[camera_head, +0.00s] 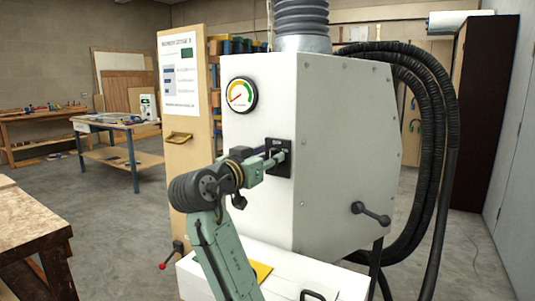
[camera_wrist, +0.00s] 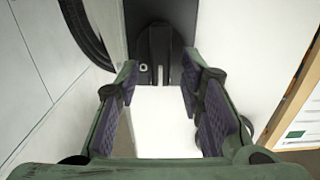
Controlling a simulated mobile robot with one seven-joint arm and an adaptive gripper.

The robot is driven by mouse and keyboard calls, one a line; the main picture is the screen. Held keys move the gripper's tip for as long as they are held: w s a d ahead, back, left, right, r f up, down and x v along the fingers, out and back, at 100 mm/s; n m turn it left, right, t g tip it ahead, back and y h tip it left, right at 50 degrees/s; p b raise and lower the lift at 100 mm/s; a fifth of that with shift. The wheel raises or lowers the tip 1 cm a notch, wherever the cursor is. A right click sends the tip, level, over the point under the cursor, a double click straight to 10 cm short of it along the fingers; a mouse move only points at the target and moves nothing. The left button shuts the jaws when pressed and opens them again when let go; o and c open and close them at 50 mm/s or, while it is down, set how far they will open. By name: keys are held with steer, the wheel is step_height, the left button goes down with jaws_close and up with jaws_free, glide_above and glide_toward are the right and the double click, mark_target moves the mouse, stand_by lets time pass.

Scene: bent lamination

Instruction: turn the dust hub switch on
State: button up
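The dust hub (camera_head: 250,125) is a large white cabinet in the middle of the head view. Its switch is on a small black plate (camera_head: 285,142) on the front face, below and right of a round gauge. In the wrist view the black plate (camera_wrist: 183,20) fills the top middle, with a dark raised switch part (camera_wrist: 160,45) on it. My gripper (camera_head: 279,157) is at the plate and partly covers it in the head view. In the wrist view my gripper (camera_wrist: 160,69) is open, its two fingers apart with the switch part ahead between them. Contact and the switch position cannot be told.
Black hoses (camera_head: 432,110) hang along the cabinet's right side. A dark crank handle (camera_head: 371,213) sticks out of its right face. A wooden panel (camera_head: 184,130) with a sign stands to the left. A wooden bench (camera_head: 30,225) is at the near left, with open floor between.

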steer(key=shift+w, duration=0.1)
steer(key=shift+c, duration=0.4)
jaws_close()
